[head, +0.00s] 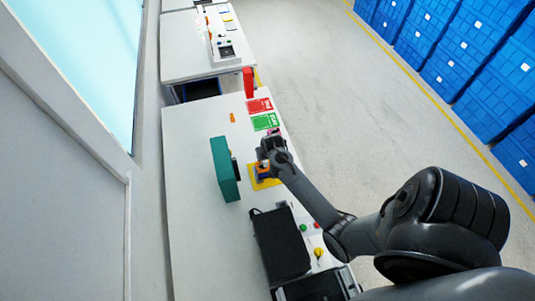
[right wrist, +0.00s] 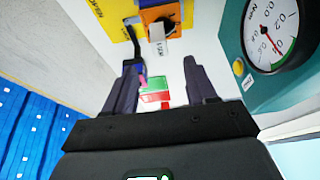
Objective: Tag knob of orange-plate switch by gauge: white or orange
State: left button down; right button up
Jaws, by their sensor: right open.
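The orange switch (right wrist: 160,16) sits on a yellow-orange plate (right wrist: 98,12), at the top of the right wrist view. A dark handle-like part (right wrist: 132,36) and a small white piece (right wrist: 158,32) show at it. In the head view the plate (head: 266,184) lies beside the teal box and is partly hidden by my arm. The teal box (right wrist: 299,82) carries a round white gauge (right wrist: 284,28) with a red needle; its exact reading is unclear. My right gripper (right wrist: 164,82) is open and empty near the switch. My left gripper is out of view.
Green (head: 265,121) and red (head: 260,105) cards lie toward the far table end. A small orange piece (head: 232,117) lies left of them, and a pink thing (right wrist: 142,80) shows near one finger. A black box (head: 280,245) stands nearer. The table's left side is clear.

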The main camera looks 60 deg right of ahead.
jog(key=shift+v, duration=1.7)
notch_tip(320, 180, up, 9)
jog(key=p, duration=0.8)
jog(key=shift+s, duration=0.1)
